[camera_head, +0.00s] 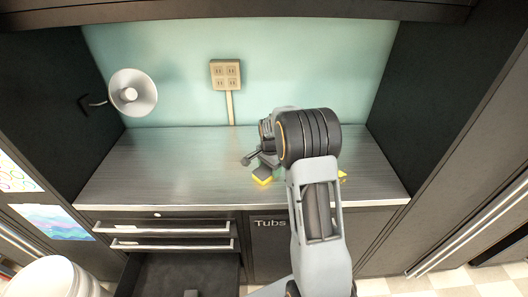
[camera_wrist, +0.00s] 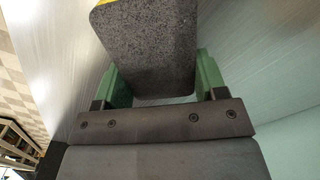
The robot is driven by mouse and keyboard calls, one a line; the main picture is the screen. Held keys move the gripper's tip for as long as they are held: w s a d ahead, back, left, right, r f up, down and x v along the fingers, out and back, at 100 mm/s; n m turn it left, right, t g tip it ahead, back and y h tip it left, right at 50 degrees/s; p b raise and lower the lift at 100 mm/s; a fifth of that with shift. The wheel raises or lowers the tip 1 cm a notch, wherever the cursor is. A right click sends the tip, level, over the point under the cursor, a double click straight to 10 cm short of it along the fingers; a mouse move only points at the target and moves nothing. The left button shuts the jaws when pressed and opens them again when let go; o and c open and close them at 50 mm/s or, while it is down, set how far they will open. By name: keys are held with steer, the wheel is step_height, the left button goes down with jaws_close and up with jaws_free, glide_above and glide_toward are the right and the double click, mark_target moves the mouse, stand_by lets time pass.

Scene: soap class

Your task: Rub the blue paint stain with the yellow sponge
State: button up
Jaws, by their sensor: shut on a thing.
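The sponge shows in the wrist view as a dark grey speckled block (camera_wrist: 150,50) with a thin yellow edge at the top. My gripper (camera_wrist: 163,78) has its green fingers on either side of it and is shut on it. In the head view my gripper (camera_head: 266,160) is over the middle of the metal counter, partly hidden by my arm. A yellow patch (camera_head: 262,181) shows just below it, and another small yellow bit (camera_head: 342,175) shows right of my arm. I cannot tell whether both belong to the sponge. No blue paint stain can be made out; my arm hides part of the counter.
The grey metal counter (camera_head: 160,165) is clear on its left side. A lamp (camera_head: 132,92) is at the left wall, and an outlet (camera_head: 226,74) is on the teal back wall. Dark cabinet walls flank the counter. Below are drawers (camera_head: 170,228); a lower one is open.

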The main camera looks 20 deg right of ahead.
steer(key=shift+w+a+r, duration=0.1)
steer(key=shift+w+a, duration=0.15)
steer(key=shift+a, duration=0.5)
step_height(320, 180, up, 4)
steer(key=shift+s+d+f+p, duration=0.1)
steer(key=shift+f+p, duration=0.15)
steer(key=shift+p, duration=0.7)
steer(key=shift+r+p, duration=0.5)
steer(key=shift+r, duration=0.2)
steer(key=shift+r+p, duration=0.95)
steer(key=shift+r, duration=0.6)
